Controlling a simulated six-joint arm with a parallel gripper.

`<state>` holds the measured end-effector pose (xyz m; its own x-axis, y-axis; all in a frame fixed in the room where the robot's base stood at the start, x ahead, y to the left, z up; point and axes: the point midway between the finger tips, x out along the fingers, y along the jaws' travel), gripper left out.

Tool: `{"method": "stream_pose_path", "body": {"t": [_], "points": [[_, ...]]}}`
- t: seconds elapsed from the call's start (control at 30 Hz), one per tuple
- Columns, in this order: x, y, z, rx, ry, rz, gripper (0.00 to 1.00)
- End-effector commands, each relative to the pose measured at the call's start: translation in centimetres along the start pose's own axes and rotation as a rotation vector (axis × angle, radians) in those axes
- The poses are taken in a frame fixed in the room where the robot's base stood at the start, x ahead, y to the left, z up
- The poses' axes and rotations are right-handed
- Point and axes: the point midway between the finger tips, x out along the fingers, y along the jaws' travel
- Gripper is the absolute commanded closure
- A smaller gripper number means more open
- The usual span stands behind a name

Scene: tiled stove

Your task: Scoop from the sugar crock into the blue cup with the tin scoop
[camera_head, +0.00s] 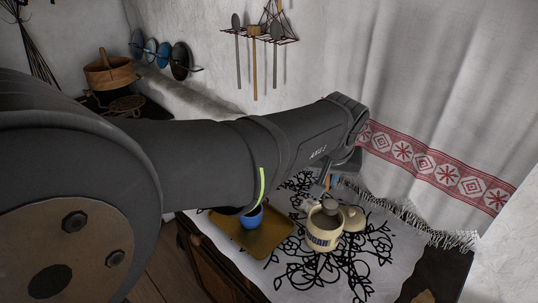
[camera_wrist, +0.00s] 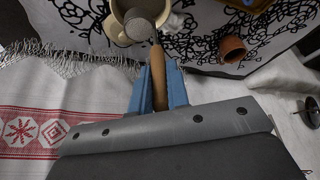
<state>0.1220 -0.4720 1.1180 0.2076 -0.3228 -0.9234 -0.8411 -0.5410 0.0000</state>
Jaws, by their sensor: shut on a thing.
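The sugar crock (camera_head: 322,242) is a cream pot with a dark label band, standing on the patterned cloth; its rim shows at the top of the wrist view (camera_wrist: 118,12). The tin scoop's grey bowl (camera_wrist: 140,28) is at the crock's mouth, and its wooden handle (camera_wrist: 158,75) runs back between my blue fingers. My gripper (camera_wrist: 159,72) is shut on this handle. In the head view the scoop bowl (camera_head: 330,207) shows over the crock's opening; how deep it sits and its contents are unclear. The blue cup (camera_head: 252,218) stands left of the crock, partly hidden by my arm.
The blue cup is on a brown-gold tray (camera_head: 262,244). A cream vessel (camera_head: 353,219) stands close to the crock's right. A terracotta pot (camera_wrist: 233,49) shows in the wrist view. A white curtain with a red band (camera_head: 440,168) hangs behind the table.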

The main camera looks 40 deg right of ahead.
Motion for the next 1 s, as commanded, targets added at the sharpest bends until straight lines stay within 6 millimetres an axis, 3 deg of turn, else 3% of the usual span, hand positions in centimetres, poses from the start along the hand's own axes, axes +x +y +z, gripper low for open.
{"method": "stream_pose_path", "body": {"t": [0.43, 0.57, 0.77, 1.0], "points": [[-0.6, -0.1, -0.3, 0.000, 0.001, 0.000, 1.00], [-0.5, -1.1, -0.6, -0.004, -0.002, -0.001, 1.00], [-0.2, -6.0, -1.8, -0.010, -0.012, -0.005, 1.00], [-0.2, -13.8, -2.9, -0.010, -0.017, -0.003, 1.00]]}}
